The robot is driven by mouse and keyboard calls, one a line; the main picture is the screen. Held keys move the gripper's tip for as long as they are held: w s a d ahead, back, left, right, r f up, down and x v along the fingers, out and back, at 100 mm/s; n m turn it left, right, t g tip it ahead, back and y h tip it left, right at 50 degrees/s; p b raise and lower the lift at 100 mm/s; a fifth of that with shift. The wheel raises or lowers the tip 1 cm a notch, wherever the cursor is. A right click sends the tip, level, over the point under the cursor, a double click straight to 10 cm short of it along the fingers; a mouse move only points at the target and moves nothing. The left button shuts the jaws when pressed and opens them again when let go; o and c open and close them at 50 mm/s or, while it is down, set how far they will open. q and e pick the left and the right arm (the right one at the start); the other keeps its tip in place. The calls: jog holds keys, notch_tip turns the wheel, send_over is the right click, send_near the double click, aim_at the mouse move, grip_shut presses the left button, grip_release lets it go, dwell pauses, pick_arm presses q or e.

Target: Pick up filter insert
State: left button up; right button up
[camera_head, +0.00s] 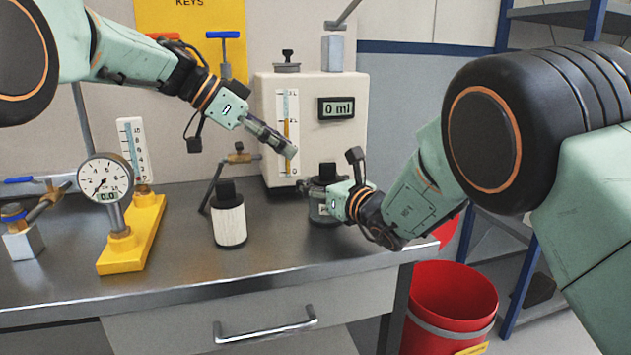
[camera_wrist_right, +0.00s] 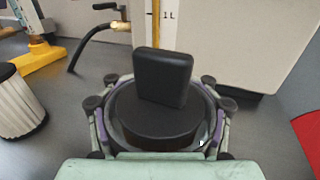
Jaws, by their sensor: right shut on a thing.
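The filter insert (camera_head: 229,218), a white pleated cylinder with a black top, stands upright on the metal bench. It also shows cut off at the left edge of the right wrist view (camera_wrist_right: 20,108). A dark housing (camera_head: 325,208) with a black round cap and flat black tab (camera_wrist_right: 162,77) stands to its right. My right gripper (camera_head: 318,188) is shut around this capped part, its fingers on both sides, apart from the filter insert. My left gripper (camera_head: 292,152) hangs in the air above the bench, between insert and housing; its finger gap is not clear. The housing's lower part is partly hidden.
A yellow stand with a round gauge (camera_head: 105,180) is at the left. A brass valve with a hose (camera_head: 238,157) stands behind the insert. A cream machine (camera_head: 265,100) with a display is behind. A red bucket (camera_head: 450,300) is below the bench's right edge. The front bench strip is clear.

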aim_at(328, 163)
dwell(0.4)
pick_arm(q)
jog(key=shift+w+d+f+n+t+h, duration=0.1)
jog(key=shift+w+d+f+n+h, duration=1.05)
jog(key=shift+n, duration=4.8)
jog(key=shift+s+d+f+n+t+y, duration=0.15)
jog(key=shift+d+f+n, duration=1.15)
jog(key=shift+n, duration=4.6)
jog(key=shift+w+d+f+n+t+h, duration=0.1)
jog(key=shift+w+d+f+n+h, duration=0.35)
jog(key=shift+d+n, duration=3.55)
jog(key=shift+a+r+n+h, duration=0.15)
jog(key=shift+a+n+h, duration=0.1)
jog(key=shift+a+n, duration=1.7)
grip_shut()
